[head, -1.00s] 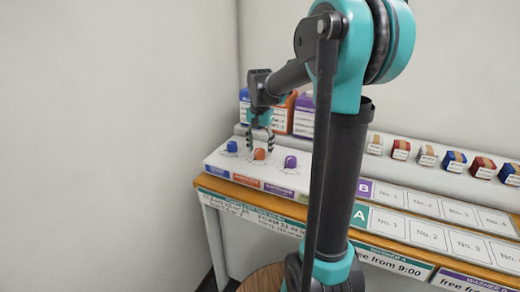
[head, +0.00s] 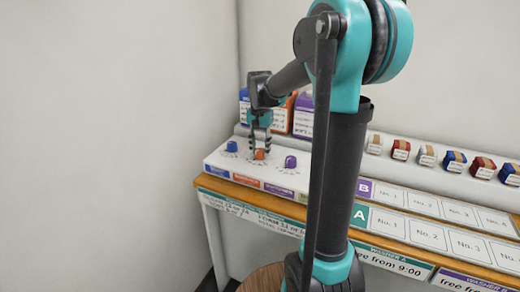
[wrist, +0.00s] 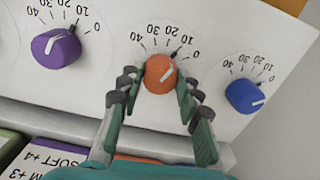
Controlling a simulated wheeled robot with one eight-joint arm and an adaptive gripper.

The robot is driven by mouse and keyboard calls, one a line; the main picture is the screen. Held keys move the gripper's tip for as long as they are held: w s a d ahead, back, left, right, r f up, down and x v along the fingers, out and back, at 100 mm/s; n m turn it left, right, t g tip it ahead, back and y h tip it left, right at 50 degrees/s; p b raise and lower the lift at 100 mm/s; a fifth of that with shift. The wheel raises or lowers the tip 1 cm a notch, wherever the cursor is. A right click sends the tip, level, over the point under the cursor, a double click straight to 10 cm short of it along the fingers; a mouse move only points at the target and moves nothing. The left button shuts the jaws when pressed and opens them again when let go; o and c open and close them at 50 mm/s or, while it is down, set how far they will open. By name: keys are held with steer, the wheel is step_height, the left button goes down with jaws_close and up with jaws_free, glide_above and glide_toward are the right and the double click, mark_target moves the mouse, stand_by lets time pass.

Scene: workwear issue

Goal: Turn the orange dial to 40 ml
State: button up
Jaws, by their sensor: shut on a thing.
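The orange dial (head: 260,155) is the middle one of three dials on a white sloped panel. In the wrist view the orange dial (wrist: 160,74) has a scale from 0 to 40 around it. Its white line points up and right, toward the 0 end of the scale. My gripper (head: 260,149) reaches down over the orange dial, with a finger on each side. In the wrist view my gripper (wrist: 157,88) is shut on the dial, whose face shows between the fingertips.
A blue dial (head: 231,146) and a purple dial (head: 290,162) stand close on either side, with similar scales. Labelled containers (head: 304,116) stand behind the panel. Several small folded items (head: 428,155) line the shelf to the right.

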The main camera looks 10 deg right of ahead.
mark_target(260, 150)
steer(key=shift+n, duration=0.4)
steer(key=n, duration=0.6)
steer(key=shift+n, duration=0.3)
steer(key=n, duration=0.3)
steer(key=shift+n, duration=2.2)
steer(key=o, duration=1.2)
steer(key=shift+c, duration=0.2)
steer(key=shift+r, duration=0.1)
step_height(260, 150, up, 12)
